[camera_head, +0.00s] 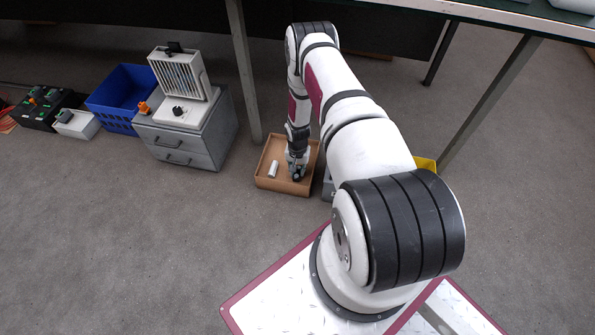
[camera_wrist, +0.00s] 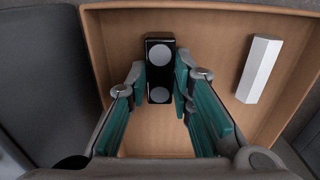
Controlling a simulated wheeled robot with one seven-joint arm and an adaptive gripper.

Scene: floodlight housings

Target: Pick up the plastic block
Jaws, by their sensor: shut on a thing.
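A black block with two pale round spots (camera_wrist: 159,78) is between the teal fingers of my gripper (camera_wrist: 160,92) in the wrist view. My gripper is shut on its sides. The block is over or in an open brown box (camera_wrist: 115,25); I cannot tell whether it touches the bottom. A white bar-shaped block (camera_wrist: 259,68) lies apart, near the box's right side. In the head view my gripper (camera_head: 297,172) reaches down into the brown box (camera_head: 267,185), with the white block (camera_head: 273,169) to its left. I cannot tell which block is the plastic one.
The box walls stand close around my gripper. A grey drawer unit (camera_head: 178,148) carrying a floodlight housing (camera_head: 181,76), and a blue crate (camera_head: 120,95), stand to the left. A table leg (camera_head: 244,70) rises behind the box. A yellow container (camera_head: 426,164) is partly hidden by my arm.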

